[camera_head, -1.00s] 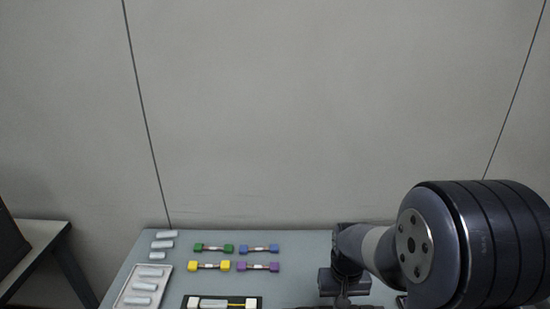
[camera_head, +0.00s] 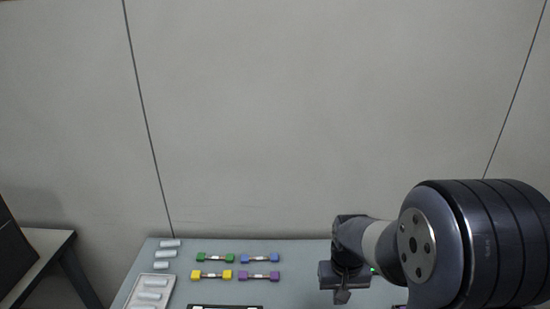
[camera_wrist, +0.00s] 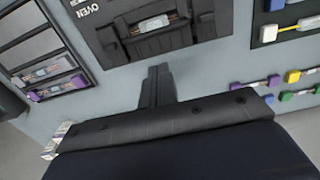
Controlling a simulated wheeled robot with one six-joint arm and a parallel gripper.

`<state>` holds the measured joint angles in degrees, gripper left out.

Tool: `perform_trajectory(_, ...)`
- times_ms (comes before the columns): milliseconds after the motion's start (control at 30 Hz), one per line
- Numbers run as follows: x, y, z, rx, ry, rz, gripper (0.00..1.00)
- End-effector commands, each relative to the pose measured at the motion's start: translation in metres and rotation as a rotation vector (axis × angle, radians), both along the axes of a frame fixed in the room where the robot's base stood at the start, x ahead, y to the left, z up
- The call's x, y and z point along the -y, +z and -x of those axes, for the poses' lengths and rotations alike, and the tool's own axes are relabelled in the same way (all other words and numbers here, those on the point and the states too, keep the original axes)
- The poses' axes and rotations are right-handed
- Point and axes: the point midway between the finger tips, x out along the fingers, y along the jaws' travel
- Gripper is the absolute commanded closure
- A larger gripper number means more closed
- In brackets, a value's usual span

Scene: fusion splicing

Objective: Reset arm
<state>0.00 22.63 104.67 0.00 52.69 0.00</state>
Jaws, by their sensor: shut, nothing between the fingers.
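My gripper (camera_wrist: 157,87) is in the wrist view, its fingers together with nothing between them, above the table in front of the device marked OVEN (camera_wrist: 110,45). In the head view my arm hangs over the right part of the table (camera_head: 215,292), and its fingers are hard to make out. A small clear-and-orange piece (camera_wrist: 152,24) lies in the oven's slot. A purple-ended piece (camera_wrist: 60,88) sits in a dark rack (camera_wrist: 38,50) at the left of the wrist view.
Green (camera_head: 215,258), blue (camera_head: 259,258), yellow (camera_head: 212,275) and purple (camera_head: 259,276) ended pieces lie on the table. A white tray (camera_head: 136,300) of grey cylinders stands at left. A dark holder (camera_wrist: 268,30) shows at the wrist view's right.

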Motion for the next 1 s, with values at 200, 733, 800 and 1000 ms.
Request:
perform_trajectory(200, 0.000, -0.020, 0.003, -0.001, 0.000, 0.000, 1.00)
perform_trajectory(733, 0.000, -0.064, -0.011, -0.001, 0.000, 0.000, 1.00)
perform_trajectory(800, 0.000, -0.064, -0.024, -0.001, 0.000, 0.000, 1.00)
perform_trajectory(1000, 0.000, -0.063, -0.058, 0.000, 0.000, 0.000, 1.00)
